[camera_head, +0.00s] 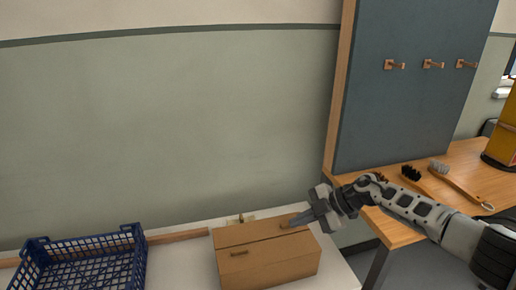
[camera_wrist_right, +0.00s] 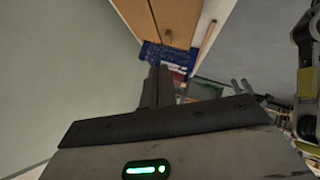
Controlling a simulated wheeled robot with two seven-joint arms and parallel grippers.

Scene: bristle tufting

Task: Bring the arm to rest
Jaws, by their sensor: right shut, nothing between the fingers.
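My right gripper (camera_head: 299,221) comes in from the right in the head view. It is shut and empty, and its tips overlap the top right of a brown box (camera_head: 268,268) in the picture. I cannot tell if they touch the box. In the right wrist view the two dark fingers (camera_wrist_right: 157,84) are together, pointing towards a brown surface that looks like the box (camera_wrist_right: 150,18). My left gripper is not in view.
A blue crate (camera_head: 88,252) stands left of the box on the white table (camera_head: 180,264). At right, brushes (camera_head: 438,167) lie on a wooden bench (camera_head: 480,155), below a blue-grey panel (camera_head: 385,115) with wooden pegs (camera_head: 434,64). A yellow object (camera_head: 503,125) stands at the bench's far right.

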